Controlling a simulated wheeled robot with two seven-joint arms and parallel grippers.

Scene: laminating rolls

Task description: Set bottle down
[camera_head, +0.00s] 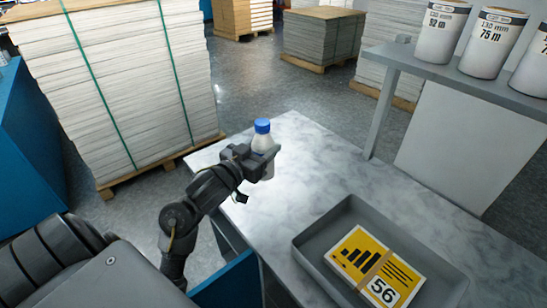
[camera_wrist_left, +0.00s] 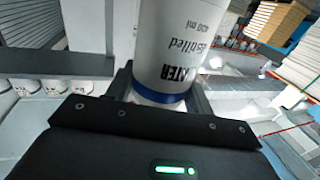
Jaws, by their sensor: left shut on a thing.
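A white bottle with a blue cap (camera_head: 263,137) stands upright at the far left part of the marble-topped table (camera_head: 310,150). My left gripper (camera_head: 262,162) is shut around the bottle's body. My right gripper is not in view.
A grey tray (camera_head: 307,245) holding yellow printed cards (camera_head: 375,265) lies on the table's near right. A grey shelf (camera_head: 440,68) with several white rolls (camera_head: 492,42) stands at the right. Strapped paper stacks (camera_head: 120,80) stand on pallets behind. The tabletop between bottle and tray is clear.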

